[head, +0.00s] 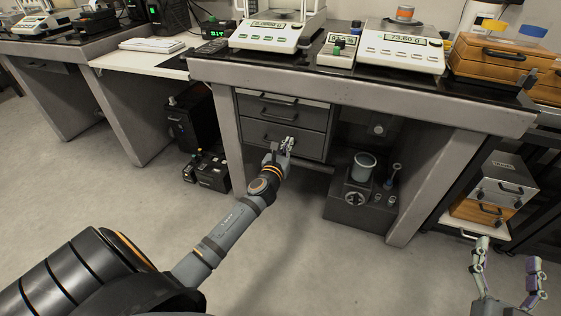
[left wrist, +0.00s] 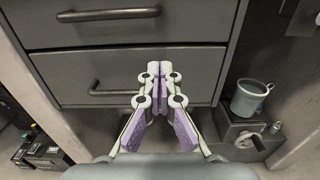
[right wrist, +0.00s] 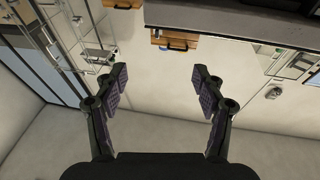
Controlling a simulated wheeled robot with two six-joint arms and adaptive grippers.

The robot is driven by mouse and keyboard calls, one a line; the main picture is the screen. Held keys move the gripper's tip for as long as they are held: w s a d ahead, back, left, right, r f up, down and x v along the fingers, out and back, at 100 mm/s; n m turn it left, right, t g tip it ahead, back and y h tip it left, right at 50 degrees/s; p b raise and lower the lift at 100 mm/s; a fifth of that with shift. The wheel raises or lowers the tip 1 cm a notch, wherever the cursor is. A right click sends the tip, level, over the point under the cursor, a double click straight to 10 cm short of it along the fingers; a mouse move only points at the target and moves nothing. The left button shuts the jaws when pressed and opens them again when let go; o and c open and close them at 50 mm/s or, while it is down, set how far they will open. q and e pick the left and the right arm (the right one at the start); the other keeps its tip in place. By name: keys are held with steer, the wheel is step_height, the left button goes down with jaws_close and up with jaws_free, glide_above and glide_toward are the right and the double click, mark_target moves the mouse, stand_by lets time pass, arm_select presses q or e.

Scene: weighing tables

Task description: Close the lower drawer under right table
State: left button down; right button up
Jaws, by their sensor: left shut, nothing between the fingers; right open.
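The grey drawer unit hangs under the right table (head: 300,68). Its lower drawer (head: 256,133) has a dark bar handle and looks about flush with the upper drawer (head: 310,117). The lower drawer front (left wrist: 60,72) also shows in the left wrist view, with its handle (left wrist: 108,91). My left gripper (head: 288,143) is shut and empty, its fingertips (left wrist: 158,68) in front of the lower drawer, right of the handle. I cannot tell whether they touch the front. My right gripper (head: 509,252) is open and empty over the floor, far right of the drawers.
A grey box (head: 350,200) with a metal cup (head: 363,166) on it stands right of the drawers. Black boxes (head: 211,170) stand left of the table leg. A small drawer cabinet (head: 500,188) is at the right. The floor in front is clear.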

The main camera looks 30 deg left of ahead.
arm_select(q)
steer(key=v, duration=0.7)
steer(key=shift+f, duration=0.25)
arm_select(e)
step_height(320, 180, down, 7)
steer(key=g, duration=0.3)
steer(key=shift+a, duration=0.2)
arm_select(q)
steer(key=shift+s+a, duration=0.1)
steer(key=shift+a, duration=0.05)
arm_select(e)
steer(key=shift+r, duration=0.1)
